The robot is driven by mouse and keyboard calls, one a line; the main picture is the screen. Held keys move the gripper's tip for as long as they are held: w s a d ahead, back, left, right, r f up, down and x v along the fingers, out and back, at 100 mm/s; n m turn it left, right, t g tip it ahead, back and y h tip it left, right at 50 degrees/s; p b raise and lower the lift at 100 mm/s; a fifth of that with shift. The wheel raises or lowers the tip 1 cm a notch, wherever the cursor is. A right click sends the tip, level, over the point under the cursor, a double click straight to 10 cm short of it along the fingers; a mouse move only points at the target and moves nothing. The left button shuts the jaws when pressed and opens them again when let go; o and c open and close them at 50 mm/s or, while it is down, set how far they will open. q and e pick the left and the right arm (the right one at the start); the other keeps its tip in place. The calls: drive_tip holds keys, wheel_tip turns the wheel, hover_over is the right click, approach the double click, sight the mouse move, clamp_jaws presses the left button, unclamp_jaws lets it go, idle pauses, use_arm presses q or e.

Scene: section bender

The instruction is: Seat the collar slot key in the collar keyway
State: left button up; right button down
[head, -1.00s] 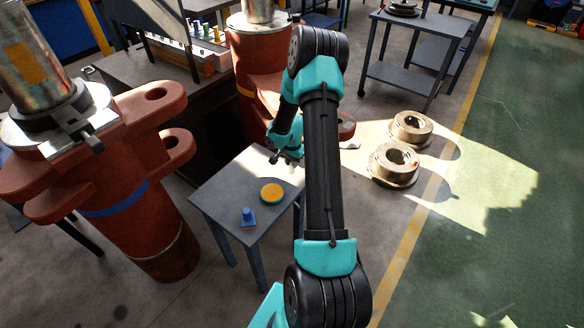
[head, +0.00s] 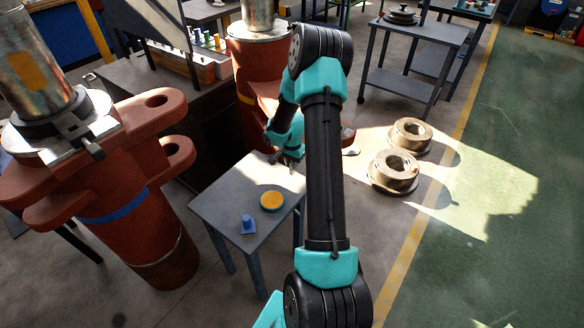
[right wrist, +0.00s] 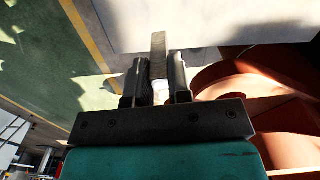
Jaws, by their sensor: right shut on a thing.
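My right gripper (right wrist: 160,82) is shut on a narrow grey bar, which I take to be the collar slot key (right wrist: 158,52). The key juts out past the fingertips in the right wrist view. In the head view my right gripper (head: 288,160) is over the far right corner of the small grey table; the key is too small to make out there. A grey metal collar (head: 40,138) with a dark slotted part sits on top of the left red column. Another pale collar (head: 262,27) tops the rear red column. I cannot tell which has the keyway. My left gripper is out of view.
The small table (head: 215,205) holds a yellow disc (head: 272,201) and a blue knobbed piece (head: 248,225). Red lugs (head: 165,110) stick out from the left column. Two metal rings (head: 394,170) lie on the floor at the right. Red flanges (right wrist: 270,75) are close beside my right gripper.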

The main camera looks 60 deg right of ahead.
drive_tip(key=s+a, duration=0.3)
drive_tip(key=a, duration=0.4)
drive_tip(key=s+a+r, duration=0.1)
drive_tip(key=s+a, duration=0.3)
drive_tip(key=a, duration=0.3)
drive_tip(key=shift+s+r, duration=0.15)
drive_tip(key=shift+r, duration=0.05)
drive_tip(key=shift+a, duration=0.1)
idle(0.4)
